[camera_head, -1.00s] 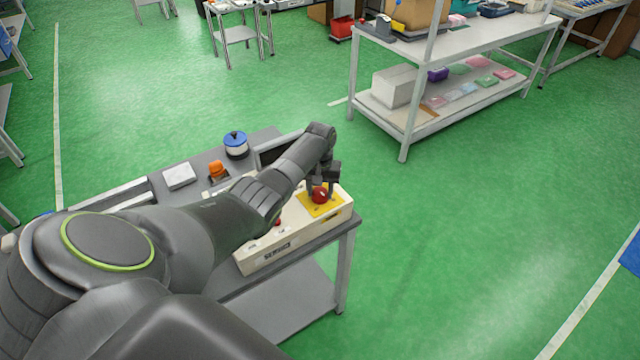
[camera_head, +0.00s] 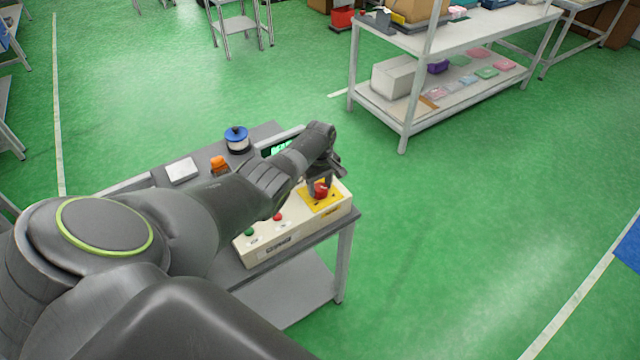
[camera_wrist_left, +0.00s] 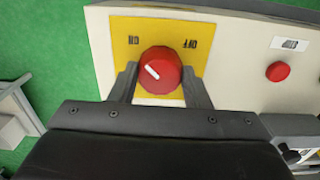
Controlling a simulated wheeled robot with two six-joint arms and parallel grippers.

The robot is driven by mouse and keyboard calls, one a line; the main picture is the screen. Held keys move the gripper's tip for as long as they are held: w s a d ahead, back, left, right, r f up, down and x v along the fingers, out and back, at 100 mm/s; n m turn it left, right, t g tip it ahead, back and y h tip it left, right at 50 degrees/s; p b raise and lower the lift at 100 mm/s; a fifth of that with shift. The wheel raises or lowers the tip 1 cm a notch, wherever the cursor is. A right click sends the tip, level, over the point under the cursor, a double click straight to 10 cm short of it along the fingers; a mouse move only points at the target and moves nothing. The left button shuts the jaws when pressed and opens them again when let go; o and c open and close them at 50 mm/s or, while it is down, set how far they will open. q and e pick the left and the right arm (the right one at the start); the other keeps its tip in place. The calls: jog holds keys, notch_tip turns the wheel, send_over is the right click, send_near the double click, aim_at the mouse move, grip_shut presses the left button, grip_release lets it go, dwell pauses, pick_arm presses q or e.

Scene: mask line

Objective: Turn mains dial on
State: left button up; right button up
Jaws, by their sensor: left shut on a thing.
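The mains dial is a round red knob (camera_head: 320,189) on a yellow plate (camera_head: 308,200) at the right end of a cream control box (camera_head: 290,235). In the left wrist view the dial (camera_wrist_left: 160,70) has a white pointer mark angled up and left, toward the left label. The right label reads like OFF, mirrored or turned; the left one is short, likely ON. My left gripper (camera_wrist_left: 160,88) is shut on the dial, one finger on each side. In the head view the left gripper (camera_head: 321,183) is over the dial and partly covers it.
A green button (camera_head: 250,232) and a red button (camera_head: 278,216) are on the same box. A lit green display (camera_head: 279,149), an orange lamp (camera_head: 219,164), a blue-topped spool (camera_head: 237,139) and a white pad (camera_head: 182,170) stand behind. Green floor lies open to the right.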

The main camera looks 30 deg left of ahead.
aim_at(320, 187)
pick_arm(q)
jog(key=shift+r+n, duration=0.1)
jog(key=shift+n, duration=0.2)
jog(key=o, duration=1)
jog(key=shift+r, duration=0.25)
notch_tip(320, 187, up, 5)
jog(key=shift+r+p, duration=0.2)
jog(key=shift+p, duration=0.55)
notch_tip(320, 187, up, 11)
jog(key=b, duration=0.2)
jog(key=shift+r, duration=0.2)
jog(key=shift+f, duration=0.1)
